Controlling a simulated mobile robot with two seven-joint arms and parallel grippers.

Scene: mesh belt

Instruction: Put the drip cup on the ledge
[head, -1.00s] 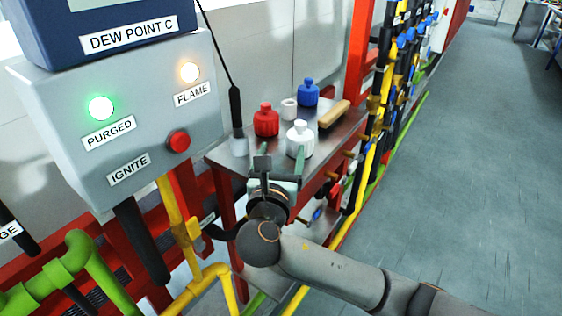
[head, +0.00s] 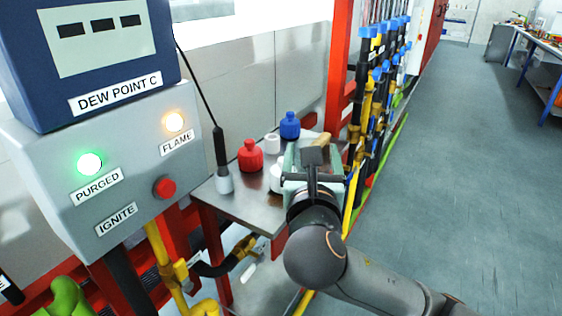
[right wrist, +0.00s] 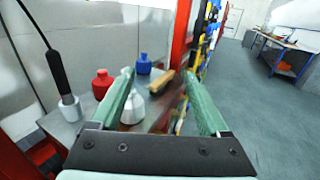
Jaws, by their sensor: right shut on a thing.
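My right gripper (right wrist: 160,88) is over the near right part of a metal shelf top (head: 240,204), which may be the ledge. In the right wrist view its two green fingers stand apart. I cannot make out what they are shut on. It also shows in the head view (head: 318,165). A small white cup (head: 272,143) stands on the top behind a red bottle (head: 250,156); I cannot tell whether it is the drip cup. My left gripper is out of view.
A blue bottle (head: 290,126) and a wooden-handled brush (right wrist: 160,83) are also on the top. A cabled probe (head: 223,178) stands at its left. The control box (head: 130,175) is left, pipes (head: 375,110) right. Open floor (head: 460,180) lies further right.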

